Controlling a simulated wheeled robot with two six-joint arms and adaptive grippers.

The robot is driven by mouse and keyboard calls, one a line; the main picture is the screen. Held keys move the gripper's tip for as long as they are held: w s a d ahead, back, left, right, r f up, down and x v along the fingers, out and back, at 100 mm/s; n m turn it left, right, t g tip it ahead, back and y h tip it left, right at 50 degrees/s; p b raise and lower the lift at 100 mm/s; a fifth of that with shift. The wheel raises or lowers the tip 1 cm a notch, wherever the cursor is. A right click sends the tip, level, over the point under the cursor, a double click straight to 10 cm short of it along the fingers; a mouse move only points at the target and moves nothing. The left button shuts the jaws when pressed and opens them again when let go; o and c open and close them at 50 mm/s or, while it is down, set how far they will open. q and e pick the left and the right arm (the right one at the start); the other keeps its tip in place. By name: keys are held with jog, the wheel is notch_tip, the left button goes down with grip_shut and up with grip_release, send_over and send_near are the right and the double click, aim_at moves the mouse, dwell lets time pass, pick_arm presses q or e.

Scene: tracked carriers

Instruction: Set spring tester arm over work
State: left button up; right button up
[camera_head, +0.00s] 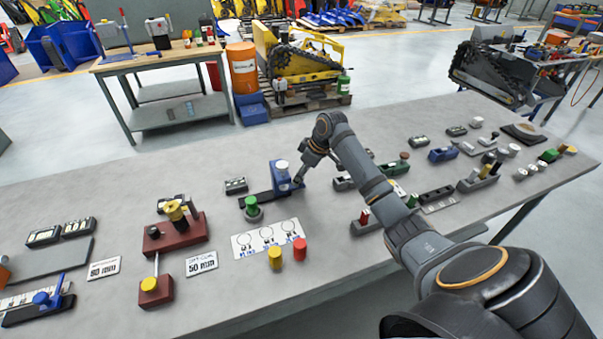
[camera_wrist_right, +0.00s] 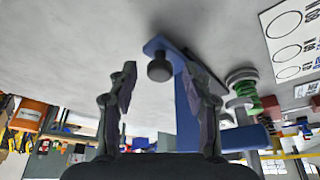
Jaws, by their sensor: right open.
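The spring tester is a blue upright (camera_head: 281,180) with a pale round top, on a dark base plate near the middle of the bench. Its blue body (camera_wrist_right: 188,108) also shows in the right wrist view, with a dark round knob (camera_wrist_right: 160,68) on a blue arm. A green-capped spring piece (camera_head: 252,207) stands at the base's left end. My right gripper (camera_head: 299,181) is close to the right side of the tester. In the wrist view its fingers (camera_wrist_right: 163,88) are apart, with the knob ahead between them and nothing held. Contact cannot be told. My left gripper is out of view.
A white card (camera_head: 268,238) with circles lies in front, with yellow (camera_head: 275,257) and red (camera_head: 300,248) cylinders by it. A red-brown fixture (camera_head: 175,232) stands to the left. Several small blocks and fixtures crowd the bench right of my arm. Bare bench lies behind the tester.

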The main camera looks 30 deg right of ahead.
aim_at(273, 177)
jog(key=shift+c, duration=0.4)
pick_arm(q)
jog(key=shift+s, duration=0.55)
pick_arm(e)
grip_shut()
jog(key=shift+a+r, duration=0.15)
jog(key=shift+a, duration=0.1)
jog(key=a+p, duration=0.1)
jog(key=a, duration=0.2)
jog(key=w+a+p, duration=0.1)
jog(key=a+p, duration=0.1)
jog(key=a, duration=0.1)
jog(key=w+a+p, duration=0.1)
jog(key=a+p, duration=0.1)
jog(key=a, duration=0.1)
jog(key=shift+w, duration=0.1)
jog(key=shift+a, duration=0.25)
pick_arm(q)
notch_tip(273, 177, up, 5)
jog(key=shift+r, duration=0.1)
